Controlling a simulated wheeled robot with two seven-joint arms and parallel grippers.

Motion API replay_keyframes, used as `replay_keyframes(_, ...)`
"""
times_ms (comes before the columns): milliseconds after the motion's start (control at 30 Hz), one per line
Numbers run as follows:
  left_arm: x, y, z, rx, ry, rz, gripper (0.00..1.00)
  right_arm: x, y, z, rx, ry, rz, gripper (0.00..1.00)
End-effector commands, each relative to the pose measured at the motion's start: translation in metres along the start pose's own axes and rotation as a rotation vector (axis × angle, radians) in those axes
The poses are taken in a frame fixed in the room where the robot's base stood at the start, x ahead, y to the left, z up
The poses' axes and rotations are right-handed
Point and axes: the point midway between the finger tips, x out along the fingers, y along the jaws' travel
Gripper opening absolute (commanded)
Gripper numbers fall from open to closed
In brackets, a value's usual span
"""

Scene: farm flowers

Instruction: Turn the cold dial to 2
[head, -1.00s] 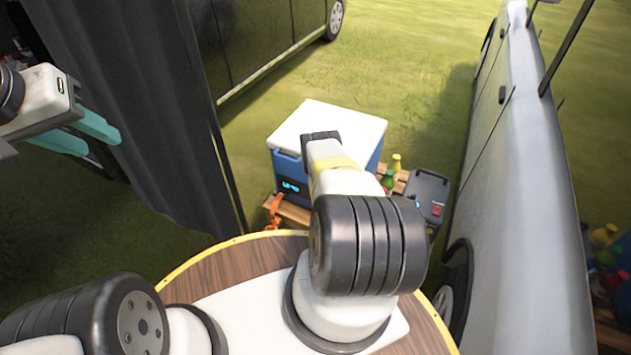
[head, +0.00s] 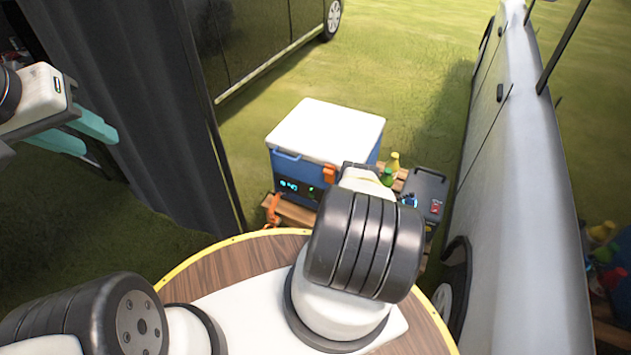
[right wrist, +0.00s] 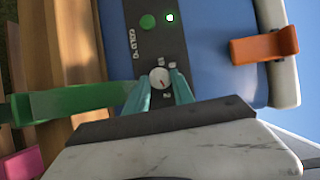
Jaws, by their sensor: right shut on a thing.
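The cold dial (right wrist: 160,77) is a small white round knob on the dark panel (right wrist: 165,45) of the blue cooler, in the right wrist view. A short reddish pointer shows on its face; the marks around it are too small to read surely. My right gripper (right wrist: 161,82) has its teal fingers on either side of the dial, shut on it. In the head view the white-lidded cooler (head: 325,130) stands beyond my right arm, which hides the right gripper and the dial. My left gripper (head: 82,133) is at the far left, fingers apart and empty.
An orange latch (right wrist: 264,47) sits beside the panel. Wooden slats and a green strip (right wrist: 70,101) lie left of it. Bottles (head: 393,163) and a dark power box (head: 428,192) stand right of the cooler. A van (head: 525,170) bounds the right; a dark curtain (head: 130,90) hangs left.

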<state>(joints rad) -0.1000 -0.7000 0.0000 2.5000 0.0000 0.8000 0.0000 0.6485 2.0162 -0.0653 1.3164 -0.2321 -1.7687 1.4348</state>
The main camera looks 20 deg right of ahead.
Motion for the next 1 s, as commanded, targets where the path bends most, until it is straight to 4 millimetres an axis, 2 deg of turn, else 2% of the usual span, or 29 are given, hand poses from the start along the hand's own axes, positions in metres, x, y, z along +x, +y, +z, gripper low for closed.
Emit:
replay_keyframes(500,0.0000,0.0000,0.0000,0.000,0.000,0.000,0.36,0.0010,0.0002,-0.0021,0.016,0.003,-0.008,0.00)
replay_keyframes(533,0.0000,0.0000,0.0000,0.000,0.000,0.000,0.36,0.0010,0.0002,-0.0022,0.016,0.003,-0.008,0.33)
replay_keyframes(633,0.0000,0.0000,0.0000,0.000,0.000,0.000,0.36,0.0008,0.0002,-0.0019,0.016,0.003,-0.008,0.51)
replay_keyframes(1000,0.0000,0.0000,0.0000,0.000,0.000,0.000,0.36,-0.0042,0.0011,-0.0007,0.016,0.000,-0.006,0.51)
